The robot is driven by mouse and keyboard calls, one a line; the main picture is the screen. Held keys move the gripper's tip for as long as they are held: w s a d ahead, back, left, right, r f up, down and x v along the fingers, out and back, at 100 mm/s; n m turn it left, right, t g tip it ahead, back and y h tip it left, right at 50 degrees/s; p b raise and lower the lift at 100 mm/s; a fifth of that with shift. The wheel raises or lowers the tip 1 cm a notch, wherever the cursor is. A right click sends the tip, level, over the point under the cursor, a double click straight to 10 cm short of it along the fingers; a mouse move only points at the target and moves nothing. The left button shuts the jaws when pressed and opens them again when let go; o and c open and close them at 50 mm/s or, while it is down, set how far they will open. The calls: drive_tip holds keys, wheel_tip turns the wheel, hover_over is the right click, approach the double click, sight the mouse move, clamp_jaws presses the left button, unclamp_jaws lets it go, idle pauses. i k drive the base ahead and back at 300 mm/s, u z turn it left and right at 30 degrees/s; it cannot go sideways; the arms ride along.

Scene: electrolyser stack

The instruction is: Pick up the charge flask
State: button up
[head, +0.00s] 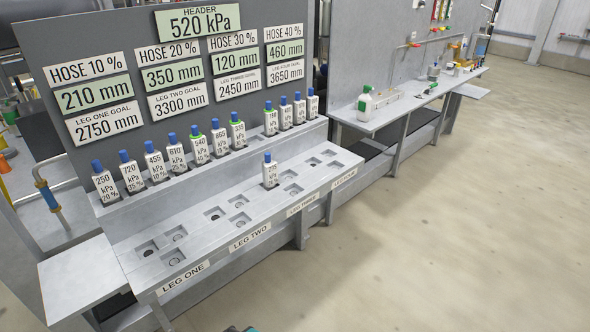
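Several white flasks with coloured caps and kPa and percent labels stand in a row on the raised rear shelf; one at its left end (105,184) has a blue cap. One more white flask (270,171) with a blue cap stands upright on the lower bench (205,215), among its recesses. A larger white bottle with a green cap (364,103) stands on the side bench to the right. No label reads "charge", so I cannot tell which one is the charge flask. My gripper is not clearly in view.
The lower bench has paired recesses and front labels from LEG ONE (183,277) to LEG FOUR (344,179). A panel (90,125) with HOSE and HEADER signs stands behind. A bare side shelf (82,275) is at left. The floor (440,240) in front is clear.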

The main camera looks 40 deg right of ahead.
sight(270, 167)
drive_tip(key=z, duration=0.95)
drive_tip(key=k, duration=0.95)
drive_tip(key=i, duration=0.9)
